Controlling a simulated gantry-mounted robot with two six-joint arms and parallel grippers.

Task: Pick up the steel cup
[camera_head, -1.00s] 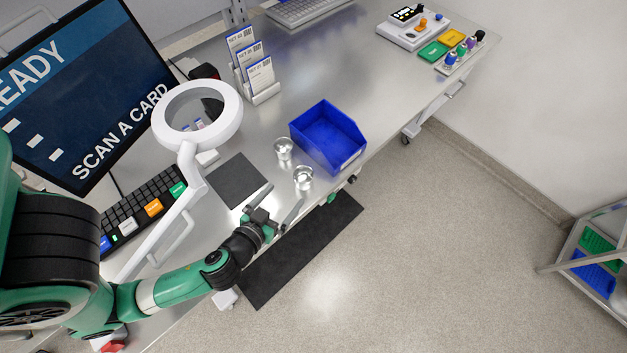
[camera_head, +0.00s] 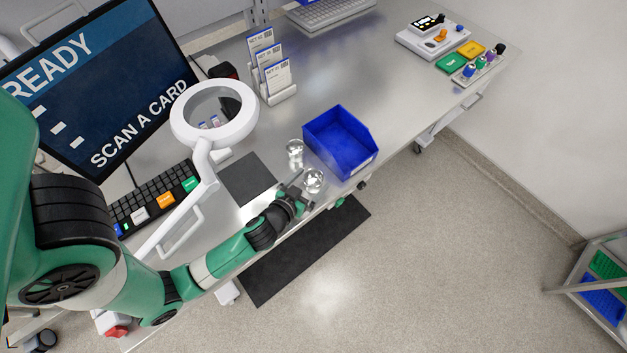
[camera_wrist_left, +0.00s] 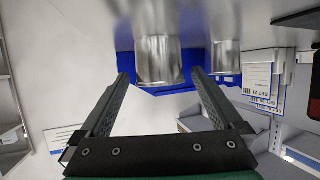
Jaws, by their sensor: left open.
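Two shiny steel cups stand upright on the metal table. The nearer steel cup (camera_head: 314,180) is close to the table's front edge, and the other steel cup (camera_head: 295,152) is behind it, slightly left. My left gripper (camera_head: 303,192) is open at the nearer cup. In the left wrist view, that nearer cup (camera_wrist_left: 158,58) appears between the two fingers of my left gripper (camera_wrist_left: 160,78), with a gap on each side. The other cup (camera_wrist_left: 226,57) appears outside the fingers, to the right. My right gripper is not in view.
A blue bin (camera_head: 340,142) stands just right of the cups. A dark mat (camera_head: 247,180) lies to their left, near a ring-shaped magnifier lamp (camera_head: 246,123). A card rack (camera_head: 275,92) is farther back. The table beyond the bin has bare space.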

